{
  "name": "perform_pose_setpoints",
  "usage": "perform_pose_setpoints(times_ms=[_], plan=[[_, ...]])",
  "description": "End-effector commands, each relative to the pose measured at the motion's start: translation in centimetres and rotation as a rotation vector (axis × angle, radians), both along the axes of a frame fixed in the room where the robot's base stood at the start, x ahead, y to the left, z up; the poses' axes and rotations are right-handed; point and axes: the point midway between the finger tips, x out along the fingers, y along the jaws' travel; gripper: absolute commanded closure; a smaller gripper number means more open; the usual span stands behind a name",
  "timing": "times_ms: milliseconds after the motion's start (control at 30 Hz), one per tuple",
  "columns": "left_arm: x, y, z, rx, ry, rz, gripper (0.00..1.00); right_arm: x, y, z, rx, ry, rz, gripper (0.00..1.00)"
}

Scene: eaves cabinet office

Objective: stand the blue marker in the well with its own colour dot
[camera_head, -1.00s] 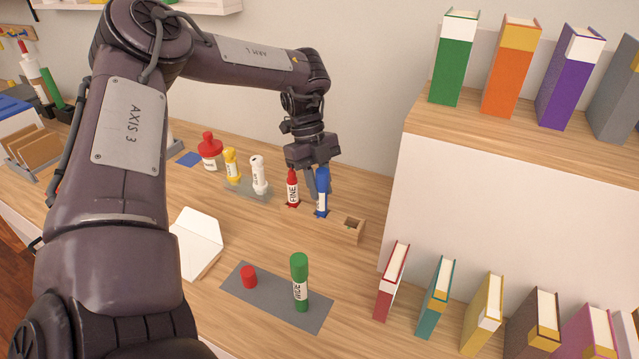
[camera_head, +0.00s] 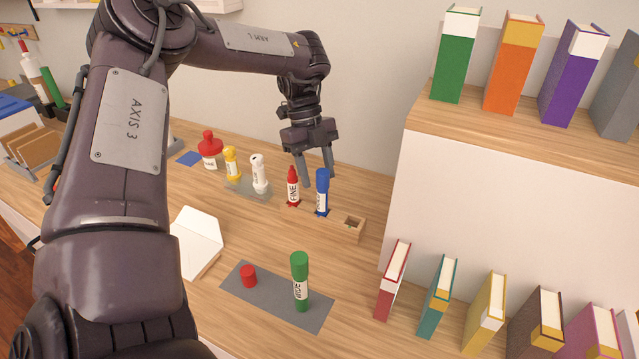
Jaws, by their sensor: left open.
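The blue marker (camera_head: 322,192) stands upright in a well of the low wooden block (camera_head: 342,231) near the back of the desk. The red marker (camera_head: 292,187) stands upright to its left in the same row. A well at the block's right end (camera_head: 354,222) is empty of markers, with a small green spot inside. My left gripper (camera_head: 316,178) is open, its fingers pointing down just above and behind the two markers, holding nothing. The colour dot at the blue marker's well is hidden. A green marker (camera_head: 300,282) stands on the grey mat (camera_head: 270,302). My right gripper is not in view.
A red cap (camera_head: 249,277) sits on the mat. A white folded card (camera_head: 196,245) lies left. Red, yellow and white bottles (camera_head: 209,150) stand behind. Books (camera_head: 392,281) stand in a row at right, beneath a raised shelf with more books.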

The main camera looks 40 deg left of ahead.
Motion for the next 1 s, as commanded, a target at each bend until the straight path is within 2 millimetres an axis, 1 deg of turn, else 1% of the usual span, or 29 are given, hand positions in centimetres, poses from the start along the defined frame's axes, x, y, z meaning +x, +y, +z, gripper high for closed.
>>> perform_pose_setpoints(times_ms=[33,100,200,300,900,1000], plan=[[0.2,0.4,0.9,0.004,-0.003,0.000,0.53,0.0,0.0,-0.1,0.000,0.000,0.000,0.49],[0.2,0.7,2.0,0.005,-0.003,0.002,0.53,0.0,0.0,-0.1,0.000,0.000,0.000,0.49],[0.3,1.2,3.2,0.003,-0.001,0.000,0.53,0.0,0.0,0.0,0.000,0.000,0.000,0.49],[0.3,1.4,3.8,0.001,-0.001,0.001,0.53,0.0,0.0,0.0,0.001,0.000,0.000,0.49],[0.3,1.4,4.0,0.000,0.000,0.000,0.53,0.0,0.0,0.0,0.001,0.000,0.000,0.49],[0.3,1.4,4.7,0.000,-0.001,0.000,0.53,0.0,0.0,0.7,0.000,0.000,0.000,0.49]])
